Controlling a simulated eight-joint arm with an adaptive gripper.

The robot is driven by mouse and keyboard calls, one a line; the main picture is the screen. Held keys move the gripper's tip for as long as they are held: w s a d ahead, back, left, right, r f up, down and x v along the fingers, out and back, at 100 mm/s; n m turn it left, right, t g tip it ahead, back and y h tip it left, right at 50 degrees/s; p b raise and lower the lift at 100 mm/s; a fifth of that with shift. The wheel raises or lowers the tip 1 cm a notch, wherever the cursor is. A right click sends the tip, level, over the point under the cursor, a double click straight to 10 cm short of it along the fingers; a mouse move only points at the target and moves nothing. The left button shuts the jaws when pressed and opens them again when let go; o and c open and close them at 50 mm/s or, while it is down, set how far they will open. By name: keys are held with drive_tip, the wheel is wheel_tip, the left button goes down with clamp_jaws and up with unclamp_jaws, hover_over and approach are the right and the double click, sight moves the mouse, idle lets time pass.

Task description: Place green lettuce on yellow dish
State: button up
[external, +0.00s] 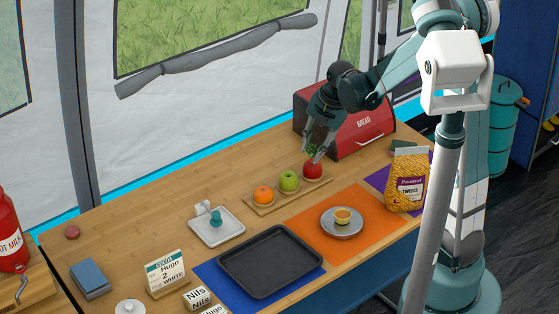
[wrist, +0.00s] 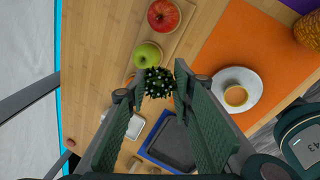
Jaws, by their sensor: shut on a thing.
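The green lettuce (wrist: 157,82), a small dark green leafy bunch with light specks, is between my fingertips in the wrist view. My gripper (external: 314,148) is shut on it and holds it above the fruit board, in front of the red bread box. The lettuce (external: 311,149) is partly hidden by the fingers in the external view. The small yellow dish (external: 342,215) sits on a round grey plate (external: 342,229) on the orange mat (external: 312,238). It also shows in the wrist view (wrist: 236,95), to the right of my gripper (wrist: 158,86), apart from it.
A wooden board (external: 262,208) holds an orange (external: 264,195), a green apple (external: 289,180) and a red apple (external: 313,170) below my gripper. A black tray (external: 270,261), a pasta bag (external: 407,180) and the bread box (external: 366,130) stand nearby. The orange mat around the plate is clear.

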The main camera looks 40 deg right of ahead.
drive_tip(key=s+a+n, duration=0.1)
drive_tip(key=s+n, duration=0.1)
drive_tip(key=s, duration=1.5)
drive_tip(key=shift+f+y, duration=0.35)
drive_tip(key=shift+y, duration=0.05)
drive_tip(key=b, duration=0.2)
hover_over(341, 214)
drive_tip(key=s, duration=0.1)
drive_tip(key=shift+d+f, duration=0.2)
drive_tip(key=shift+f, duration=1.3)
drive_tip(key=shift+d+f, duration=0.15)
drive_tip(key=shift+f, duration=1.3)
drive_tip(key=shift+f+b, duration=0.75)
drive_tip(key=shift+f, duration=1.35)
drive_tip(key=o, duration=0.4)
drive_tip(key=shift+f, duration=0.15)
drive_tip(key=o, duration=0.5)
drive_tip(key=shift+c, duration=0.2)
